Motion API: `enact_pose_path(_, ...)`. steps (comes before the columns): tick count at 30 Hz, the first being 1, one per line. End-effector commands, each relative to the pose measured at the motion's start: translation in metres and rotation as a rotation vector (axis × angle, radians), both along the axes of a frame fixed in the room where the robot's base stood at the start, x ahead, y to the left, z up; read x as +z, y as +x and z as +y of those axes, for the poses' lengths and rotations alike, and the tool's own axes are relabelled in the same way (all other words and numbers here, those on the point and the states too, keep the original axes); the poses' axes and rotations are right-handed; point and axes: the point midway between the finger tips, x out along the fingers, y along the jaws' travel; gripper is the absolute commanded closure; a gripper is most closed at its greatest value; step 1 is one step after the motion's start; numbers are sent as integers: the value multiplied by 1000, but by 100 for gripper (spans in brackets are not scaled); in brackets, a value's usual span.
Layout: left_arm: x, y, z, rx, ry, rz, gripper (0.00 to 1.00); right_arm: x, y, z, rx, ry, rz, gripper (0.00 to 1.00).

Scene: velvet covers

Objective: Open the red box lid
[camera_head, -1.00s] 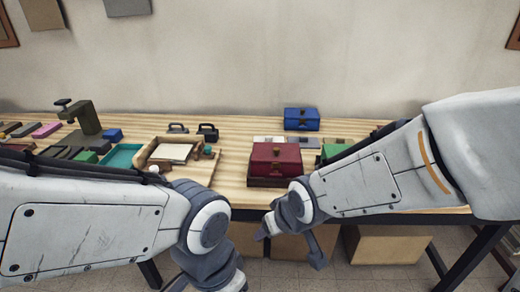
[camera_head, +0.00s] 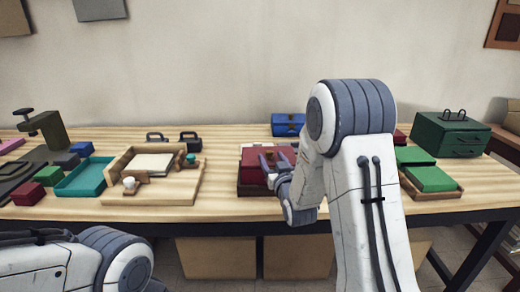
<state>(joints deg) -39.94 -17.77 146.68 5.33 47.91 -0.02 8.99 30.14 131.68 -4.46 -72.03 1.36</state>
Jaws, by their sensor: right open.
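The red box (camera_head: 253,168) sits in a low wooden tray on the middle of the table, its lid down as far as I can see. Whether the fingers touch the box I cannot tell, and the right side of the box is partly hidden by my right arm. My left arm lies low at the bottom left, and its gripper is out of the picture.
A blue box (camera_head: 287,124) stands behind the red box. A wooden tray (camera_head: 150,195) with a white pad and a teal tray (camera_head: 84,184) are on the left. A dark green box (camera_head: 447,134) stands on the right. The table front left of the red box is clear.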

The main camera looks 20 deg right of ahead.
Motion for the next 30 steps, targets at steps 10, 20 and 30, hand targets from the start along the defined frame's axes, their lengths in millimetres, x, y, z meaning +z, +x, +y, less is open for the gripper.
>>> enact_pose_path(10, 8, 0, 0, 0, 0, 0, 50, 0, 61, -10, -5, 1, 1, 38)
enact_pose_path(20, 9, 0, 0, 0, 0, 0, 50, 0, 77, -10, -3, 1, 3, 38)
enact_pose_path(30, 9, 0, 0, 0, 0, 0, 50, 0, 77, -8, -2, 0, 3, 100)
